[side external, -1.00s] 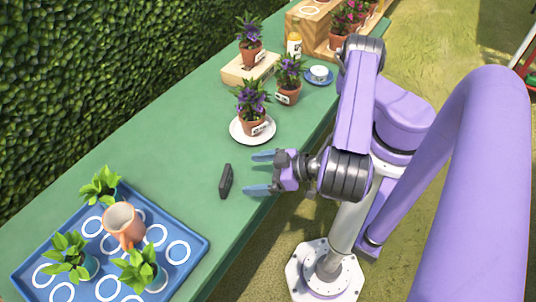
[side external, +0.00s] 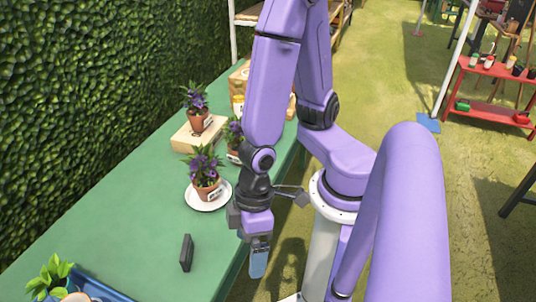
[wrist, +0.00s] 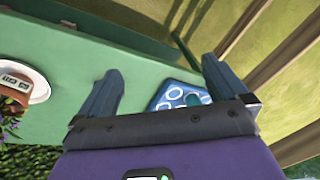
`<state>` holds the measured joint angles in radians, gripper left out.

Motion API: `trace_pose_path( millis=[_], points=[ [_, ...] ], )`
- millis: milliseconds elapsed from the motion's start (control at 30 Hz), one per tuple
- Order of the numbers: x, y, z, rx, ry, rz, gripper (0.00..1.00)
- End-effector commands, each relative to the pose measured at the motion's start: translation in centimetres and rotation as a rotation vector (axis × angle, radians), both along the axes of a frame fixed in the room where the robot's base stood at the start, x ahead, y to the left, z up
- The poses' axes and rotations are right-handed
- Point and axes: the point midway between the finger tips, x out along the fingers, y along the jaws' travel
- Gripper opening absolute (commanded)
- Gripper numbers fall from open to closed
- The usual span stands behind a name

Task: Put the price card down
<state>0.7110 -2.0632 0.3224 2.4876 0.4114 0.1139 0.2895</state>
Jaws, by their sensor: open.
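A small dark slab (side external: 186,253) stands upright on its edge on the green table, in front of the white plate. It may be the price card; I see no writing on it. My gripper (side external: 258,264) points down to the right of the slab, near the table's front edge, apart from it. In the wrist view my gripper (wrist: 162,78) has its two blue-grey fingers spread, with nothing between them. The slab cannot be made out in the wrist view.
A white plate (side external: 192,200) holds a potted purple flower (side external: 206,176) with a white tag. Another pot (side external: 197,112) stands on a wooden block (side external: 184,140) behind. A blue tray (wrist: 155,102) with white rings is at the table's far end in the wrist view. Table around the slab is clear.

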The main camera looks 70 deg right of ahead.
Motion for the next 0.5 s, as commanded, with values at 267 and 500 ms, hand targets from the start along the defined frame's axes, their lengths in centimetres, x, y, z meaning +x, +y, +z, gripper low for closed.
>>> trace_pose_path(
  millis=[267,500],
  points=[
    [0.4,-5.8,7.6,-0.067,-0.007,0.271,1.00],
    [1.1,-11.4,11.4,-0.168,-0.054,0.406,1.00]
  ],
)
